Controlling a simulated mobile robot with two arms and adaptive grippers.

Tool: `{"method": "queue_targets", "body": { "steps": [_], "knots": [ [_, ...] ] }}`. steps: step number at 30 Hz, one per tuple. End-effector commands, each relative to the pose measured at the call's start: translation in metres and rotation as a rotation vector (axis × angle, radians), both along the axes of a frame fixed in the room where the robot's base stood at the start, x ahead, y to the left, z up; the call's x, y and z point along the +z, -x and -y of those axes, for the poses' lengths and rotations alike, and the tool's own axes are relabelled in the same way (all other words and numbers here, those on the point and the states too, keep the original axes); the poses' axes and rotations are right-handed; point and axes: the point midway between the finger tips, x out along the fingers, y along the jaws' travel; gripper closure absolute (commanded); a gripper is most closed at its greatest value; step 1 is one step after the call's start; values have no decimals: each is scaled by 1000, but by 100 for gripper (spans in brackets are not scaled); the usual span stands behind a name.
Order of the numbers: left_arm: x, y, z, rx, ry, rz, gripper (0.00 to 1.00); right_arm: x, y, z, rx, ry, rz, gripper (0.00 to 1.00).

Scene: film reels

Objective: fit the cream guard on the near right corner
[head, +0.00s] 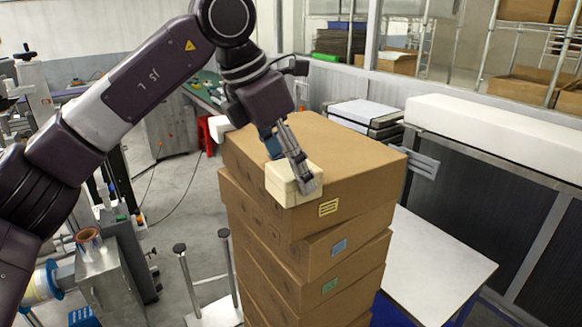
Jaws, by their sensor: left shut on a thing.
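The cream guard (285,188) is a pale block-like piece at the corner of the top carton (345,160) that is nearest me. It covers that corner in the picture; I cannot tell whether it is seated against the cardboard or slightly apart. My left gripper (302,178) reaches down over the carton's top and is shut on the guard, its grey fingers hiding part of it. A second pale guard (219,127) shows at the carton's left corner. My right gripper is not in view.
The top carton sits on a stack of several brown cartons (340,250). A white-topped table (435,265) stands to the right. A grey finger-like metal part (422,160) sticks out beside the stack's right corner. A two-post stand (190,280) is at the lower left.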

Motion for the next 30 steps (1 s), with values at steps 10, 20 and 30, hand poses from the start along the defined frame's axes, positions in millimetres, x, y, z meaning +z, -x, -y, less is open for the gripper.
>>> {"method": "queue_targets", "body": {
  "steps": [10, 20, 30],
  "knots": [
    [-11, 0, 0, 0, -1, -1, 70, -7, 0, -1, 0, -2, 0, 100],
    [-10, 0, 0, 0, -1, -1, 29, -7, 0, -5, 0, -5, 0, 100],
    [4, 0, 0, 0, 1, 1, 29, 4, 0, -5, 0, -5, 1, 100]
  ]
}}
